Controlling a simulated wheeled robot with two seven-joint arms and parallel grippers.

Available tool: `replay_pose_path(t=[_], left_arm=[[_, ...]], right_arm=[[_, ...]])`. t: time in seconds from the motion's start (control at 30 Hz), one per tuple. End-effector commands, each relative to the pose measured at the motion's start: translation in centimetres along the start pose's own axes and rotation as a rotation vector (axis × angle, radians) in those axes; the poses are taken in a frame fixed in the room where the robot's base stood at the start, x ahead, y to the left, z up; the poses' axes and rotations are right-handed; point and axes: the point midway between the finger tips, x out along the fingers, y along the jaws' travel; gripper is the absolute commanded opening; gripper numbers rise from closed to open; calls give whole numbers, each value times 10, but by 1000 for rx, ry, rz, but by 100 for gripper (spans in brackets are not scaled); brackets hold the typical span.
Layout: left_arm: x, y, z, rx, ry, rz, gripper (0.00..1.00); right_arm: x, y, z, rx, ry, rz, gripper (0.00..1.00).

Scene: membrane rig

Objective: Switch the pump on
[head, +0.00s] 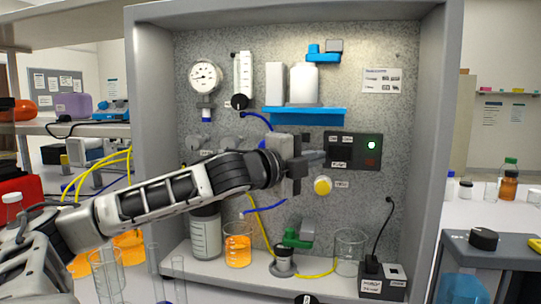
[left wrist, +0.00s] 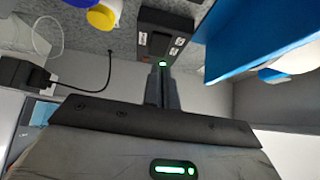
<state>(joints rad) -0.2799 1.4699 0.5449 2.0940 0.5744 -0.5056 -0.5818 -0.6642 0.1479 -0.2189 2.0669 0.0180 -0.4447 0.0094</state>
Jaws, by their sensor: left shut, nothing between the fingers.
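A black switch panel (head: 345,138) with white labels is mounted on the rig's speckled back wall. Its round green light (head: 372,145) is lit, and a dark red part sits below that light. The panel also shows in the left wrist view (left wrist: 160,40), with the green light just beyond my fingertips. My left gripper (head: 318,158) is shut and empty, pointing right at the panel's lower left. I cannot tell whether the fingertips touch the panel. A grey box behind my gripper is partly hidden. My right gripper is in neither view.
A yellow knob (head: 323,185) sits just below my gripper. A blue shelf (head: 330,117) with white containers juts out above. Beakers, a bottle and a black socket box (head: 383,282) with a cable stand on the rig's floor. The rig's side walls stand on both sides.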

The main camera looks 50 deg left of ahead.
Motion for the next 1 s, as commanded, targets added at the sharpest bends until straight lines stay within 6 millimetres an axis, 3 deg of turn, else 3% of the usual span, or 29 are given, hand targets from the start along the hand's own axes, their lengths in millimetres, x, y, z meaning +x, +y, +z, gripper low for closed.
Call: replay_pose_path(t=[0.1, 0.5, 0.7, 1.0], left_arm=[[-13, -5, 2, -9, 5, -4, 0], [-73, 0, 22, -2, 3, 0, 0], [-84, -1, 25, 3, 4, 0, 0], [-84, -1, 25, 4, 5, 0, 0]], right_arm=[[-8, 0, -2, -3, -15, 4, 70], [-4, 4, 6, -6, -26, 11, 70], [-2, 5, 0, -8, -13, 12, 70], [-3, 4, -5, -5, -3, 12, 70]])
